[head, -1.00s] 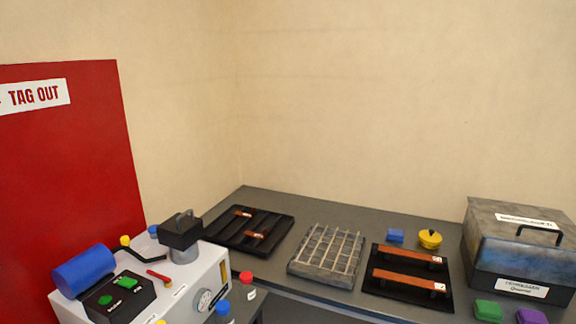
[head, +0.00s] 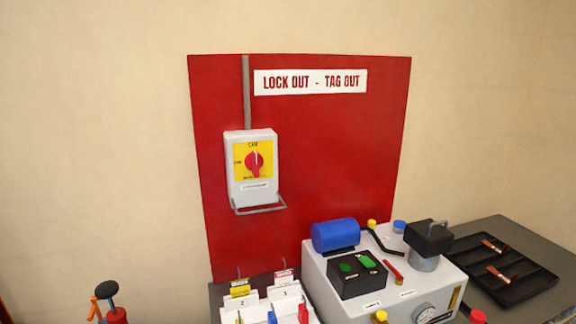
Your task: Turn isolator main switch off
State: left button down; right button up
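The isolator main switch is a light grey box (head: 252,190) on the red lock out - tag out board (head: 330,160), left of the board's middle in the head view. On its yellow plate sits a red rotary knob (head: 254,162), with its white mark pointing roughly upward. The small plate lettering is hard to read. A grey wire bracket (head: 260,208) hangs under the box, and a grey conduit (head: 246,95) runs up from it. Neither of my grippers shows in the view.
Below the board stands a light grey machine (head: 325,285) with a blue cylinder (head: 336,235) and a dark button box (head: 357,275). White numbered holders (head: 257,300) stand to its left. A black tray (head: 510,270) lies on the dark table at right. The board's front is clear around the switch.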

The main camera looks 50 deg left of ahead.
aim_at(253, 161)
jog(key=j+u, duration=0.15)
jog(key=u, duration=1.6)
jog(key=i+j+z, duration=0.1)
jog(key=i, duration=0.15)
